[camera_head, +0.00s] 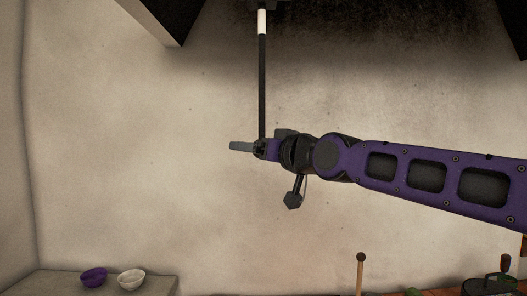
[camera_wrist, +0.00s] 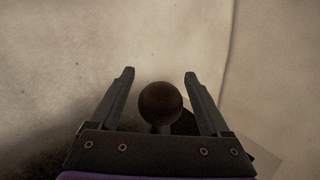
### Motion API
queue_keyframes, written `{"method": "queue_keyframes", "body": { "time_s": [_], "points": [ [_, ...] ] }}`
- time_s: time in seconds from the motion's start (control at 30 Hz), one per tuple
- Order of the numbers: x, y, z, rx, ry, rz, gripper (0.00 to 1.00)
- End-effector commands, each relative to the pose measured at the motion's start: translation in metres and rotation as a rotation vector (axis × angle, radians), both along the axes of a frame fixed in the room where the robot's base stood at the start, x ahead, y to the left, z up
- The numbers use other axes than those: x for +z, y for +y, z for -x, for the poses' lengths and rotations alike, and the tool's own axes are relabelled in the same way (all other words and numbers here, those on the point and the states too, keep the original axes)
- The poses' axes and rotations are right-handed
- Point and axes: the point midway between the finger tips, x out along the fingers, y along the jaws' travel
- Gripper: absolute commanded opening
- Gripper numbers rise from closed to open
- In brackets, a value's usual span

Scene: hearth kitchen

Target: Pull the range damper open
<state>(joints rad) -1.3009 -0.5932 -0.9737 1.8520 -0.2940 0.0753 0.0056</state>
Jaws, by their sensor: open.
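The range damper's rod (camera_head: 262,85) hangs straight down under the dark hood, black with a white band near its top. Its lower end meets my gripper (camera_head: 247,148) in the head view, where the knob is hidden. In the wrist view the round dark brown knob (camera_wrist: 160,103) sits between the two open fingers of my gripper (camera_wrist: 159,75). A gap shows on each side of the knob, so the fingers do not appear to touch it.
The hood's dark edge (camera_head: 160,22) is above. The pale wall (camera_head: 130,140) is behind. A purple bowl (camera_head: 93,277) and a white bowl (camera_head: 131,280) stand on a ledge at lower left. A ball-topped wooden stick (camera_head: 360,272) rises at the bottom. The space left of my gripper is clear.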

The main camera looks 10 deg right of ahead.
Motion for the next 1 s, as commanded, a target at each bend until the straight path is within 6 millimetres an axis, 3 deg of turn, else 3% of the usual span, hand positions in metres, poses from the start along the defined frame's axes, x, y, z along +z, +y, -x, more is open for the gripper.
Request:
{"method": "queue_keyframes", "body": {
  "time_s": [0.27,0.7,1.0],
  "points": [
    [0.0,-0.014,0.028,-0.004,-0.002,-0.002,0.81],
    [0.001,-0.052,0.122,-0.004,-0.002,-0.002,0.81],
    [0.0,-0.065,0.157,0.0,0.001,-0.001,0.81]
  ]
}}
